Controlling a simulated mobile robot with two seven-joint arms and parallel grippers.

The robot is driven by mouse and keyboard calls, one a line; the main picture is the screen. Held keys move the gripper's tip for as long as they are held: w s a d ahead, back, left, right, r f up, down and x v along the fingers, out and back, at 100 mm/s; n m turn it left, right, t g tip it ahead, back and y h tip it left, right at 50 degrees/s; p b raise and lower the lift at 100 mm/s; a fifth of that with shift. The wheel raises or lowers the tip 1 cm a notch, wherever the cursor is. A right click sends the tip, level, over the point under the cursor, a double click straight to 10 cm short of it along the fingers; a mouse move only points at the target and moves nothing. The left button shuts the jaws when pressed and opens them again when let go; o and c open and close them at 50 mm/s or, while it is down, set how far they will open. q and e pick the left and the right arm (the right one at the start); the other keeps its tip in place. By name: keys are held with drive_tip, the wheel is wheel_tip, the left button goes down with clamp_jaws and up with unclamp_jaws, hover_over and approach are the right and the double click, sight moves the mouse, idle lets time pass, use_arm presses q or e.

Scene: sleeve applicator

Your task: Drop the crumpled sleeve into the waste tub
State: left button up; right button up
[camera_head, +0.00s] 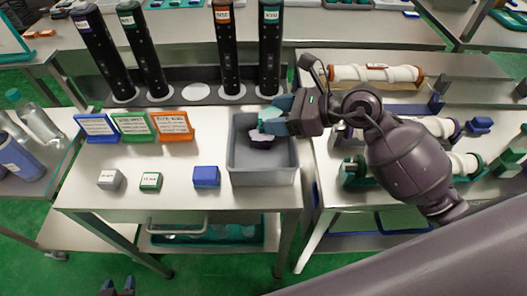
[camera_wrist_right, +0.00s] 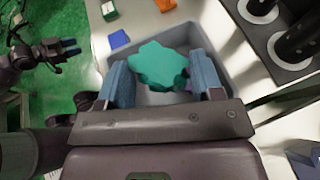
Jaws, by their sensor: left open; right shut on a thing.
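The crumpled sleeve (camera_wrist_right: 158,67) is teal with a jagged outline, held between the blue fingers of my right gripper (camera_wrist_right: 162,82) in the right wrist view. In the head view, the right gripper (camera_head: 274,116) reaches in from the right over the grey waste tub (camera_head: 262,179), with the sleeve above the tub's opening. The tub also shows behind the sleeve in the wrist view (camera_wrist_right: 205,35). A dark purple crumpled piece (camera_head: 261,142) lies inside the tub. My left gripper (camera_head: 117,286) is open and empty at the bottom left, below the bench edge.
Blue, green and orange sign blocks (camera_head: 133,126) stand left of the tub. Grey, green and blue small blocks (camera_head: 206,176) lie along the bench front. Tall black cylinders (camera_head: 228,50) stand behind on a dark rack. A bench with white rollers (camera_head: 375,73) is at the right.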

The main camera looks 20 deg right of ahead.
drive_tip(key=o, duration=1)
use_arm(q)
drive_tip(key=shift+s+f, duration=0.25)
drive_tip(key=shift+s, duration=0.1)
drive_tip(key=shift+a, duration=0.1)
use_arm(e)
drive_tip(key=shift+d, duration=0.1)
use_arm(q)
drive_tip(key=shift+w, duration=0.1)
use_arm(e)
drive_tip(key=v, duration=1)
drive_tip(key=shift+s+d+r, duration=0.2)
